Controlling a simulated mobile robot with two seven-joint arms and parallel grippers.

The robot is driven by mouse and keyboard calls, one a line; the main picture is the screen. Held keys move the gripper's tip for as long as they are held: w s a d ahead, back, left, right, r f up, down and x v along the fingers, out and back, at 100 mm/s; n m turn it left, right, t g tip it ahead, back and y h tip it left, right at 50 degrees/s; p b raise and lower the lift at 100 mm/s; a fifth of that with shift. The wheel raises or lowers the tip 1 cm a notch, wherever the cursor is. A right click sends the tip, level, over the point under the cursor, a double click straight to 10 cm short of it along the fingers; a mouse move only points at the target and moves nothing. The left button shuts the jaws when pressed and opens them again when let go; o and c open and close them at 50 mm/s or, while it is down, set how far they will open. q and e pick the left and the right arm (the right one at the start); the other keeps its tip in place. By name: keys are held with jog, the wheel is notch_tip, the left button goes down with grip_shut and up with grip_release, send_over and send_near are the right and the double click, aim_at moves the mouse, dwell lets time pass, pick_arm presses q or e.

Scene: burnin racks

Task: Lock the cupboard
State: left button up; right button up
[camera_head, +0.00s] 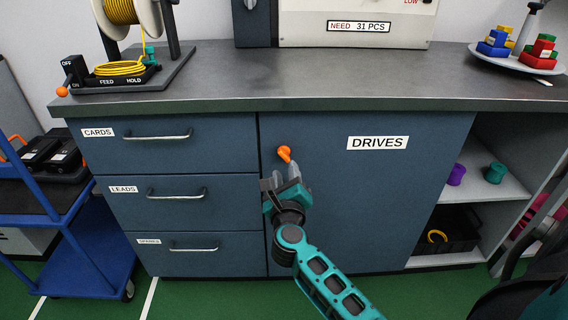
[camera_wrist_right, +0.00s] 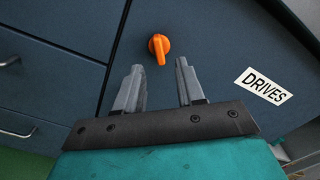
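The cupboard door (camera_head: 370,205) is dark blue, labelled DRIVES, and looks closed. An orange turn knob (camera_head: 284,153) sits near its upper left edge. In the right wrist view the knob (camera_wrist_right: 159,47) has its handle pointing down and slightly right. My right gripper (camera_head: 284,176) is just below the knob in the head view. In the wrist view its two fingers (camera_wrist_right: 158,75) are spread apart with nothing between them, and the knob shows beyond their tips. The fingers appear clear of the knob. My left gripper is not in view.
Three drawers with metal handles (camera_head: 157,136) are left of the door. Open shelves (camera_head: 495,190) are to the right. The grey worktop (camera_head: 300,75) overhangs the door. A blue cart (camera_head: 85,235) stands at the left. The green floor in front is mostly clear.

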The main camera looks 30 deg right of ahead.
aim_at(285, 158)
jog(key=x, duration=0.5)
jog(key=shift+w+b, duration=0.2)
jog(key=shift+b, duration=0.2)
grip_shut()
